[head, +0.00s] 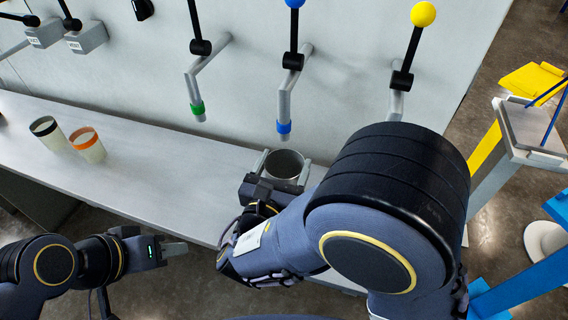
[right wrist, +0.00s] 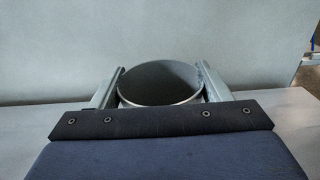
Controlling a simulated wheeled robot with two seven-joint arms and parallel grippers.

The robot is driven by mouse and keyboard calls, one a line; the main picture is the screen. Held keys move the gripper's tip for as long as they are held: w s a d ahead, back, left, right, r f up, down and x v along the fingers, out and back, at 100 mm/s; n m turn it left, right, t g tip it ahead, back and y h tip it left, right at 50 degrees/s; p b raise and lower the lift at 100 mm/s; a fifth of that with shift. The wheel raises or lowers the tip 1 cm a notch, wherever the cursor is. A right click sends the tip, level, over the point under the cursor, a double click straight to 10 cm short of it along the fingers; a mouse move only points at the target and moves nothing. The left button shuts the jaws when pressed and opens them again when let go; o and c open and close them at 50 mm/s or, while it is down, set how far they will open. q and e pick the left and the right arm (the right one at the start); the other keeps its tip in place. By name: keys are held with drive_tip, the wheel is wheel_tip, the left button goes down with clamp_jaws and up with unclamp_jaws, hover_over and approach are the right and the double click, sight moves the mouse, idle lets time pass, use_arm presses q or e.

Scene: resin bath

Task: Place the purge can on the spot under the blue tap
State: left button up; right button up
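The purge can (head: 284,165) is a grey, open-topped metal cylinder at the bench's front part, below the blue tap in the head view. My right gripper (head: 281,170) has a finger on each side of it and is shut on it. The can (right wrist: 160,84) also shows between the fingers in the right wrist view. The blue tap (head: 284,110) has a blue band at its outlet and a blue ball on its lever. I cannot make out the spot under it, or whether the can touches the bench. My left gripper (head: 174,250) is off the bench's front edge; its finger gap is unclear.
The green-banded tap (head: 197,95) is left of the blue one. A yellow-knobbed tap (head: 401,85) is to the right, partly hidden by my right arm. Two cups, black-rimmed (head: 46,132) and orange-rimmed (head: 87,145), stand at left. The bench (head: 165,165) between is clear.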

drive_tip(key=o, duration=0.3)
drive_tip(key=shift+r, duration=0.15)
drive_tip(key=shift+s+a, duration=0.1)
drive_tip(key=shift+s, duration=0.1)
drive_tip(key=b+v, duration=0.2)
drive_tip(key=v, duration=0.9)
drive_tip(key=shift+s+r, duration=0.1)
drive_tip(key=shift+s, duration=0.2)
